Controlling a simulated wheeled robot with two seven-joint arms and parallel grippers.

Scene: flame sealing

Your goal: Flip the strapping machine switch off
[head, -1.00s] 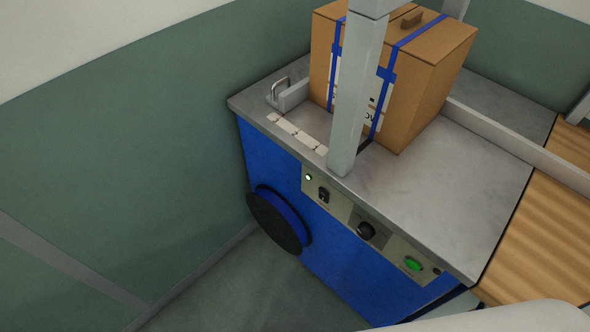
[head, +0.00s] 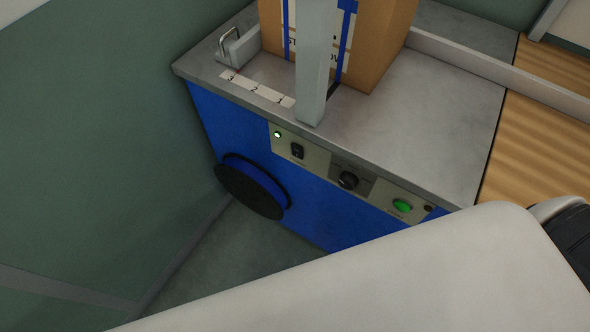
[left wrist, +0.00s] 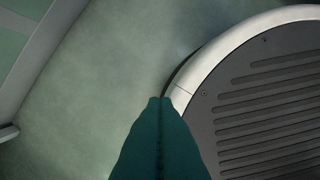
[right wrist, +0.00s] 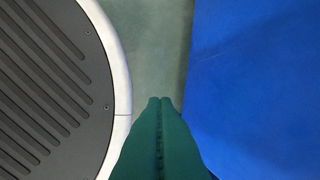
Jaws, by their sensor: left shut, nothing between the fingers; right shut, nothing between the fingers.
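The strapping machine (head: 420,130) has a blue body and a grey metal top in the head view. Its front panel carries a small black rocker switch (head: 297,151), with a lit indicator (head: 278,134) to its left. My left gripper (left wrist: 160,100) is shut and empty above the floor in the left wrist view. My right gripper (right wrist: 160,100) is shut and empty beside the machine's blue side (right wrist: 250,80) in the right wrist view. Neither gripper shows in the head view.
A strapped cardboard box (head: 385,50) stands on the machine behind a grey upright post (head: 314,70). A black reel (head: 248,190) sticks out of the blue front. A wooden surface (head: 540,130) adjoins on the right. The green wall (head: 80,130) is at left.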

